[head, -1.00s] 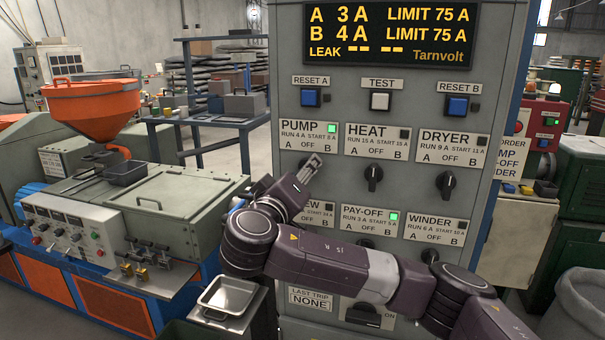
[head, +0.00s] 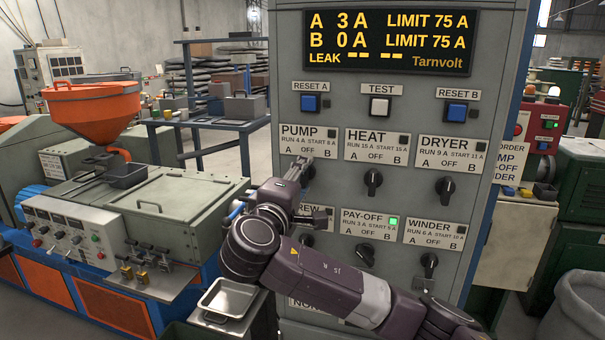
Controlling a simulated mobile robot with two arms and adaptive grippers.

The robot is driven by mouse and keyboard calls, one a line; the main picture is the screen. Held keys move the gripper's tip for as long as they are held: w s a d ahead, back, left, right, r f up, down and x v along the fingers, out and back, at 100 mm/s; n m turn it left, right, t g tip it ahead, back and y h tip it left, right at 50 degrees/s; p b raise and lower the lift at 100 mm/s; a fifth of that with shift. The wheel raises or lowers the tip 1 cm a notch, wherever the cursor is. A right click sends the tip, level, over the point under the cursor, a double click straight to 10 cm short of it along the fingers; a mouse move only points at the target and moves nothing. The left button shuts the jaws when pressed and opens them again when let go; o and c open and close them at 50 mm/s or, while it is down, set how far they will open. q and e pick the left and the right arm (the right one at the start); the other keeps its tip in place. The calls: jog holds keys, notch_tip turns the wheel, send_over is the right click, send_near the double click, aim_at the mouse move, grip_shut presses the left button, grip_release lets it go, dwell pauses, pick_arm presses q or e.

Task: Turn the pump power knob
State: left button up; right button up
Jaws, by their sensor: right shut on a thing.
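The pump label (head: 308,142) is at the left of the upper knob row on the grey panel. Its small lamp (head: 332,134) is dark. My right gripper (head: 300,170) is at the pump knob just under this label, shut on it. The gripper hides most of the knob, so I cannot read its pointer. The display (head: 391,40) reads A 3 A and B 0 A. My left gripper is not in view.
The heat knob (head: 373,184) and dryer knob (head: 446,187) are to the right. The pay-off lamp (head: 393,223) is green above the pay-off knob (head: 366,256); the winder knob (head: 429,265) is beside it. My arm crosses the lower panel, near a metal tray (head: 228,298).

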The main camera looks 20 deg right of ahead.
jog(key=shift+n, duration=0.5)
jog(key=shift+f, duration=0.1)
jog(key=o, duration=1.2)
jog(key=shift+c, duration=0.2)
jog(key=shift+s, duration=0.1)
jog(key=v, duration=1.2)
